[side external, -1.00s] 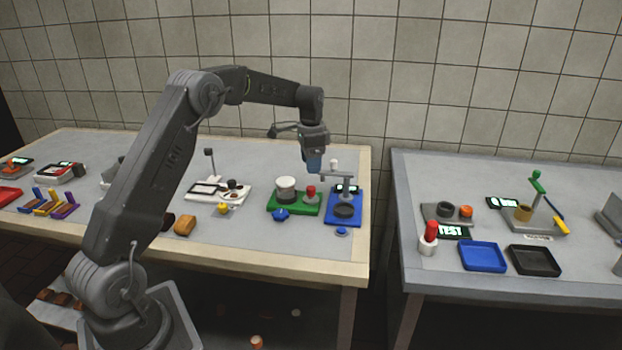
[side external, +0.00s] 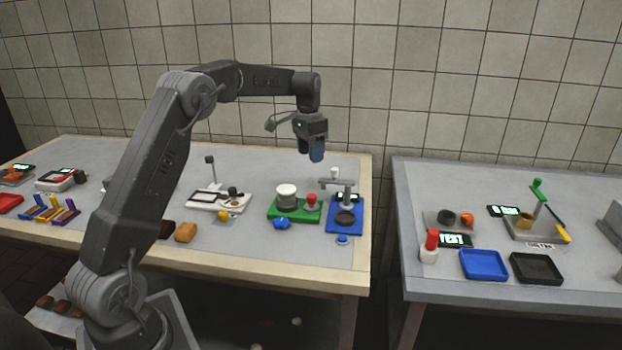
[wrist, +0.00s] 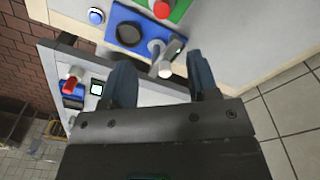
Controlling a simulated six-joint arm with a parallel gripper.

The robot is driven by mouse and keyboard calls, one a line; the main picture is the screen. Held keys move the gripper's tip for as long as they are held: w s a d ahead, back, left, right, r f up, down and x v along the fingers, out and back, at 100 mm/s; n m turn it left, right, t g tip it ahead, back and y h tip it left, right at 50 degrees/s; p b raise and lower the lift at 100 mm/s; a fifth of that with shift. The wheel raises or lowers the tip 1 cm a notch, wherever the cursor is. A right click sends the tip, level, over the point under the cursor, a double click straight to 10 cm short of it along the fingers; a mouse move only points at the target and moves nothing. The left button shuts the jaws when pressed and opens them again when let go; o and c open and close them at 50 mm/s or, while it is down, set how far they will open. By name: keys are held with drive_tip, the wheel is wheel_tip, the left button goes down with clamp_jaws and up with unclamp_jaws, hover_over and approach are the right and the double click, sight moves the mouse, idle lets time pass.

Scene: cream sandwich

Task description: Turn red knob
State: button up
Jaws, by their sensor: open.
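The red knob (side external: 311,199) stands on the right part of a green base (side external: 318,213) on the left table, beside a dark cylinder with a white top (side external: 287,193). In the wrist view the red knob (wrist: 161,9) shows at the top edge on a sliver of green base. My gripper (side external: 311,156) hangs above and behind the green base, clear of the knob. Its two blue-grey fingers (wrist: 160,85) are spread apart with nothing between them in the wrist view.
A blue base (side external: 344,223) with a dark round plate and a grey post with a crossarm (side external: 337,182) stands just right of the green base. A blue knob (side external: 281,223) sits at the green base's front. A white device (side external: 219,198) lies to the left. A gap separates the right table (side external: 440,290).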

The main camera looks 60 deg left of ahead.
sight(312, 196)
drive_tip(key=s+a+f+n+t+h, duration=0.1)
drive_tip(key=s+n+t, duration=0.1)
drive_tip(key=n, duration=1.4)
drive_tip(key=s+a+f+n+t, duration=0.1)
drive_tip(key=s+n+t, duration=0.15)
drive_tip(key=n, duration=1.45)
drive_tip(key=shift+g+h, duration=0.3)
drive_tip(key=shift+g, duration=0.05)
drive_tip(key=x, duration=1.2)
drive_tip(key=shift+w+d+f, duration=0.1)
drive_tip(key=shift+w+f, duration=0.05)
drive_tip(key=shift+f, duration=0.1)
drive_tip(key=shift+c, duration=0.4)
drive_tip(key=c, duration=0.8)
drive_tip(key=shift+c, duration=0.2)
